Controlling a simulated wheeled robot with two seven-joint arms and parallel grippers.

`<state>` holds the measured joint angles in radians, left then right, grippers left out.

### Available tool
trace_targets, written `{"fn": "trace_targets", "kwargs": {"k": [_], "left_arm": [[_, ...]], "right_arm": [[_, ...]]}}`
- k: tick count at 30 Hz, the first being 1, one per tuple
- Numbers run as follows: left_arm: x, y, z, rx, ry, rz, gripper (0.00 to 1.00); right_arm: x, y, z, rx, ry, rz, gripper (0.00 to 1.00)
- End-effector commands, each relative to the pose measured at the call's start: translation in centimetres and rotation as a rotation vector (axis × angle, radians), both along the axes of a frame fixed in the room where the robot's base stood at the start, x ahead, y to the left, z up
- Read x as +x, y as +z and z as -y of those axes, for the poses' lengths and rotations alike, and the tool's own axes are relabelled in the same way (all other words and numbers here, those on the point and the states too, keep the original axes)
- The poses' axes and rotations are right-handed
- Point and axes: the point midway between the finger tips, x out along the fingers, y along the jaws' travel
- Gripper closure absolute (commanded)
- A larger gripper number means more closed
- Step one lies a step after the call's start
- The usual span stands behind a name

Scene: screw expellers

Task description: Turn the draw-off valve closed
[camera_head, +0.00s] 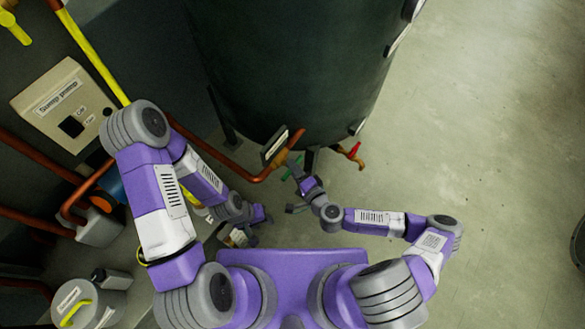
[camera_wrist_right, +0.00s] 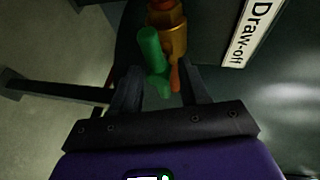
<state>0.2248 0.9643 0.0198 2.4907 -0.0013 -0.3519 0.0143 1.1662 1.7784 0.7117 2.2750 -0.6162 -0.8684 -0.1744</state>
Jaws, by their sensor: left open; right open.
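The draw-off valve is a brass body with a green lever, low on the dark green tank. In the right wrist view the brass body (camera_wrist_right: 172,28) is at the top, beside the "Draw-off" label (camera_wrist_right: 254,32). The green lever (camera_wrist_right: 153,62) points down toward my right gripper (camera_wrist_right: 160,95). Its fingers are open, one on each side of the lever's lower end; I cannot tell whether they touch it. In the head view my right gripper (camera_head: 298,173) is by the lever, below the tank. My left gripper (camera_head: 257,217) is open and lower left, away from the valve.
The tank (camera_head: 290,65) fills the top middle. A red-handled tap (camera_head: 351,150) hangs right of the valve. Copper pipes (camera_head: 235,167) run left, near a sump pump control box (camera_head: 65,105) and yellow pipe (camera_head: 95,60).

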Motion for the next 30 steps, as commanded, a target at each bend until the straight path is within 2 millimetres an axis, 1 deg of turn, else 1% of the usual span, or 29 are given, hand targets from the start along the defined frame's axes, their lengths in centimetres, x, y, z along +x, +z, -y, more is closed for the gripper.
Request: {"fn": "trace_targets", "kwargs": {"k": [1,5,13,14,22,23,30], "left_arm": [[0.00,-0.28,0.00,0.000,0.000,0.000,0.57],[0.00,-0.44,-0.01,0.000,0.000,0.000,0.57],[0.00,-0.42,0.00,0.000,0.000,0.000,0.57],[0.00,-0.42,0.00,0.000,0.000,0.000,0.57],[-0.01,-0.43,0.00,0.000,0.000,0.000,0.57],[-0.01,-0.43,0.00,0.000,0.000,0.000,0.57],[-0.01,-0.14,0.00,0.000,0.000,0.000,0.57]], "right_arm": [[0.52,-0.28,-0.35,0.001,0.000,0.001,0.55],[1.27,-0.45,-0.77,0.000,0.000,-0.001,0.55],[1.44,-0.41,-0.87,0.000,0.000,-0.001,0.55],[1.44,-0.41,-0.87,0.000,0.001,-0.002,0.57],[1.40,-0.44,-0.85,0.000,0.001,-0.002,0.98],[1.40,-0.44,-0.85,0.000,0.001,-0.002,1.00],[1.40,-0.38,-0.85,0.009,0.001,-0.016,1.00]]}}
